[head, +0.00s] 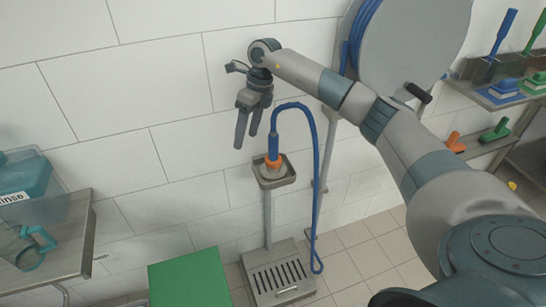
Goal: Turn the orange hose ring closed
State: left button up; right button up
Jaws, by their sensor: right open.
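The orange hose ring (273,163) sits at the lower end of the blue hose (316,165), on a small grey tray (290,178) atop a stand. The hose rises from the ring, arcs to the right and hangs down towards the floor. My right gripper (247,141) is up and to the left of the ring, with its fingers pointing down. Its fingers are apart and empty, and it does not touch the hose or ring. How far the ring is turned cannot be told. My left gripper is not in view.
A slotted grey base (279,275) stands below the tray. A green block (190,279) is to its left. A metal table (65,235) with a teal container (25,175) and a jug (33,249) is at left. Shelves with brushes (503,35) and a hose reel (410,35) are at right.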

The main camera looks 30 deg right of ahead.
aim_at(273, 156)
jog(key=d+r+h, duration=0.1)
jog(key=d, duration=0.2)
jog(key=d+r+h, duration=0.1)
jog(key=d+r, duration=0.1)
jog(key=s+d+r+h, duration=0.1)
jog(key=d+r, duration=0.1)
jog(key=d, duration=0.1)
jog(key=shift+s+d, duration=0.1)
jog(key=shift+d, duration=0.2)
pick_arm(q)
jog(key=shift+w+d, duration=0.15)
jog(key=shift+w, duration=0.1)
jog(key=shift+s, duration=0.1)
pick_arm(e)
jog(key=shift+f, duration=0.2)
notch_tip(273, 156, down, 16)
jog(key=p, duration=0.4)
jog(key=shift+r, duration=0.25)
jog(key=shift+f, duration=0.85)
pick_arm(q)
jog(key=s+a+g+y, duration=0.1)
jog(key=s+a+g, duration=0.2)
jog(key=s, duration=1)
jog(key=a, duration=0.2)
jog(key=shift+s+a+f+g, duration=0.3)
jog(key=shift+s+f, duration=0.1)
pick_arm(e)
jog(key=c, duration=1)
jog(key=shift+m, duration=0.3)
jog(key=shift+c, duration=0.2)
